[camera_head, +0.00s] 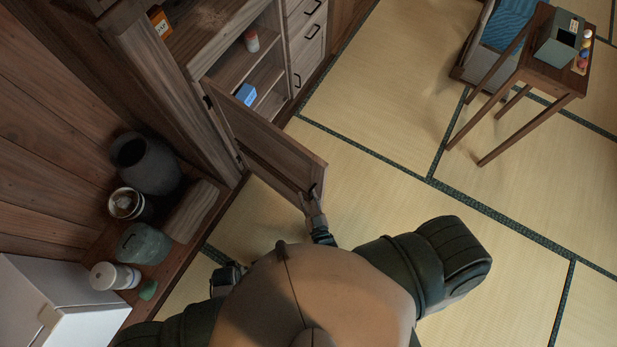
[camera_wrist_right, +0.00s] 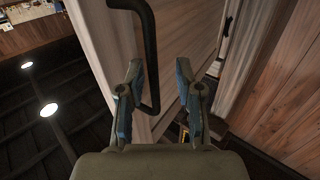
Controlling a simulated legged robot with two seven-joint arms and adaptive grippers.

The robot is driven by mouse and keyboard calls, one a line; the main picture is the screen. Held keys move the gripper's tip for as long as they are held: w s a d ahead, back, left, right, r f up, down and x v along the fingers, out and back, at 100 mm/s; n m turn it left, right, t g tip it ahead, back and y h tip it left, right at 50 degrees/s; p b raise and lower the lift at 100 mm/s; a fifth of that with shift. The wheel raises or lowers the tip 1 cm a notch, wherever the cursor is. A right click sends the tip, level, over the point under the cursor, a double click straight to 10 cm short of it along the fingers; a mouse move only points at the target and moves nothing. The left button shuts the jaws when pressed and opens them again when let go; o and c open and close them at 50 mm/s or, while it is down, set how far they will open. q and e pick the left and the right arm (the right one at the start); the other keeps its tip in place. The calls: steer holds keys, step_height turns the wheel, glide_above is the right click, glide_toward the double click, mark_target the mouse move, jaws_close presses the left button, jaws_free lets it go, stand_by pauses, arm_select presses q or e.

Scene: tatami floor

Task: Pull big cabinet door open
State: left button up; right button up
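The big cabinet door (camera_head: 265,140) is a wooden panel standing swung out from the cabinet (camera_head: 190,45), with the interior shelves exposed. Its black bar handle (camera_head: 312,190) is near the door's free edge. My right gripper (camera_head: 314,212) is at this handle. In the right wrist view, the black handle (camera_wrist_right: 151,55) reaches down between the parted fingers of my right gripper (camera_wrist_right: 160,88), closer to the left finger. The fingers are not closed on it. My left gripper (camera_head: 228,278) is low beside my body, small and partly hidden, and its fingers are unclear.
The shelves hold a red-and-white can (camera_head: 251,41) and a blue box (camera_head: 246,94). A grey vase (camera_head: 146,163), pots and jars stand on a ledge at left, near a white box (camera_head: 60,305). A small table (camera_head: 545,75) stands upper right.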

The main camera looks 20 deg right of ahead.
steer(key=shift+a, duration=0.15)
arm_select(q)
steer(key=shift+a, duration=0.1)
arm_select(e)
steer(key=s, duration=0.7)
steer(key=shift+s, duration=0.25)
arm_select(q)
steer(key=shift+a, duration=0.2)
arm_select(e)
steer(key=shift+a, duration=0.15)
